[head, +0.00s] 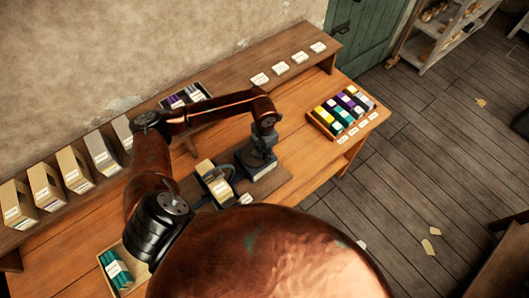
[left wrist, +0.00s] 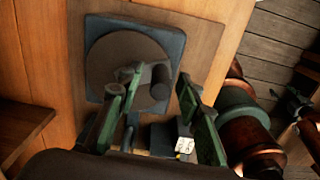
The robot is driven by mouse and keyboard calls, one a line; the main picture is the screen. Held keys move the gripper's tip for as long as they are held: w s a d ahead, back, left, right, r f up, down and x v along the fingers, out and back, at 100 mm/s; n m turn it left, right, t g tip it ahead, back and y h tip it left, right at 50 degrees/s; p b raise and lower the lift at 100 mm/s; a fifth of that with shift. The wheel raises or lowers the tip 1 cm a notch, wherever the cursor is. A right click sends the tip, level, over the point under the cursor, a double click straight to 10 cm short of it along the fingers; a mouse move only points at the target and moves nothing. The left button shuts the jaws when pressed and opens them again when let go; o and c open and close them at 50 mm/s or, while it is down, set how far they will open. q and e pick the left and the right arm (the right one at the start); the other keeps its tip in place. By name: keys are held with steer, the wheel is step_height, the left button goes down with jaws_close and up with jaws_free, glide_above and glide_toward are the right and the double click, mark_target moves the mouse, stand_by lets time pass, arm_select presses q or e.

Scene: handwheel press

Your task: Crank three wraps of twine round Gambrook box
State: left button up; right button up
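My left gripper (head: 260,148) points down over a dark crank device (head: 257,167) on the workbench. In the left wrist view its green fingers (left wrist: 152,88) stand apart. A dark crank arm with an upright knob (left wrist: 161,82) shows between and beyond the fingertips, over a round disc (left wrist: 112,62) on a square base; I cannot tell whether a finger touches it. A tan box with a pale label (head: 212,180) stands in a dark frame left of the device; its name is not readable and no twine wraps can be made out. My right gripper is out of view.
A tray of coloured spools (head: 322,121) lies at the bench's right end, with white cards beside it. Several boxes (head: 102,150) line the back shelf at left. A crate of green items (head: 122,284) is at lower left. My copper body hides the front.

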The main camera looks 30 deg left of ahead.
arm_select(q)
steer(key=shift+c, duration=0.5)
jaws_close()
steer(key=shift+m+b, duration=0.3)
steer(key=shift+b, duration=0.15)
steer(key=m+b, duration=0.1)
steer(key=s+m+b, duration=0.1)
steer(key=b, duration=0.1)
steer(key=shift+s+a+f+m, duration=0.1)
steer(key=shift+a+f+m, duration=0.05)
steer(key=shift+m, duration=0.25)
steer(key=shift+s+m+b, duration=0.25)
steer(key=shift+m+b, duration=0.2)
steer(key=shift+m, duration=0.15)
steer(key=shift+r, duration=0.2)
